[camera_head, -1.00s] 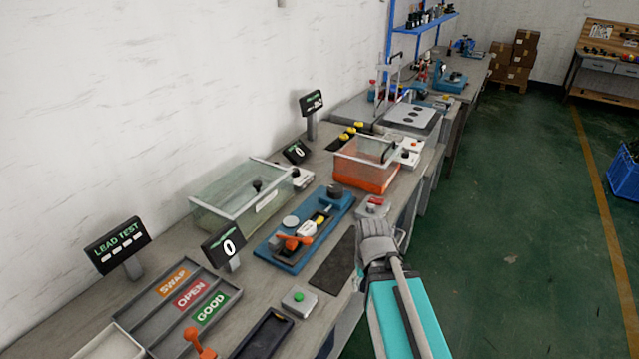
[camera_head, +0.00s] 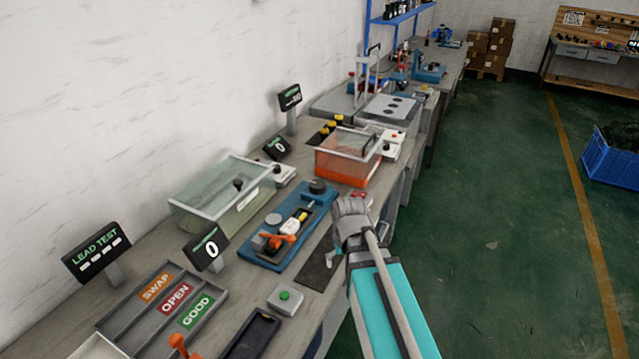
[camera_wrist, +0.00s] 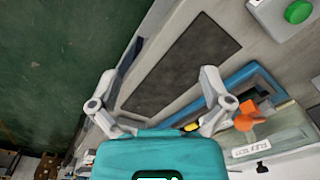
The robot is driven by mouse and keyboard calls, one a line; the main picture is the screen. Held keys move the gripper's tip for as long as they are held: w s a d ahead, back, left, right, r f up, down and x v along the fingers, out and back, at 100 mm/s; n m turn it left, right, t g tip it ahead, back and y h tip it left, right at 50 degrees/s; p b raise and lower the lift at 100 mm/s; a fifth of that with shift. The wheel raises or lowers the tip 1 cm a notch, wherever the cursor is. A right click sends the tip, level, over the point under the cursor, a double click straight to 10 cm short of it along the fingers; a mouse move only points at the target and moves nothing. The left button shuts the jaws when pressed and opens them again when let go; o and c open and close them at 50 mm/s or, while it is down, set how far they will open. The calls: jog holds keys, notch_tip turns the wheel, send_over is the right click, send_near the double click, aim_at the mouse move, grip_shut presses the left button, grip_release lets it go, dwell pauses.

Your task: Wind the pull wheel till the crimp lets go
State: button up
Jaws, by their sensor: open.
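The blue pull fixture (camera_head: 262,252) lies on the bench, left of my gripper (camera_head: 350,208). A dark round knob (camera_head: 318,186), which looks like the pull wheel, stands at its far end. An orange clamp handle (camera_head: 277,238) and a white and yellow part (camera_head: 293,222) sit on it. In the wrist view, the open, empty fingers of my gripper (camera_wrist: 158,78) hang over the bench's front side. The fixture's blue edge (camera_wrist: 255,75) and orange handle (camera_wrist: 250,115) show at right there. I cannot see the wheel there, nor tell the crimp's state.
A dark mat (camera_head: 318,262) lies beside the fixture. A green-button box (camera_head: 286,299) is nearer. A clear tank (camera_head: 195,207) and an orange-bottomed tank (camera_head: 345,168) stand behind and beyond. The counter display (camera_head: 207,247) reads 0. The floor at right (camera_head: 490,220) is open.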

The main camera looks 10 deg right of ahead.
jog(key=w+a+r+p, duration=0.1)
jog(key=w+r, duration=0.1)
jog(key=w, duration=0.5)
jog(key=n+t+p, duration=0.2)
jog(key=t+p, duration=0.2)
jog(key=p, duration=0.2)
send_near(317, 184)
notch_tip(317, 184, up, 4)
jog(key=s+d, duration=0.1)
jog(key=s, duration=0.1)
jog(key=shift+w+f+y, duration=0.15)
jog(key=shift+w+y, duration=0.05)
jog(key=shift+y, duration=0.2)
jog(key=shift+f, duration=0.2)
jog(key=b+x, duration=1.2)
jog(key=x, duration=0.1)
jog(key=shift+w+f+b, duration=0.15)
jog(key=shift+b, duration=0.25)
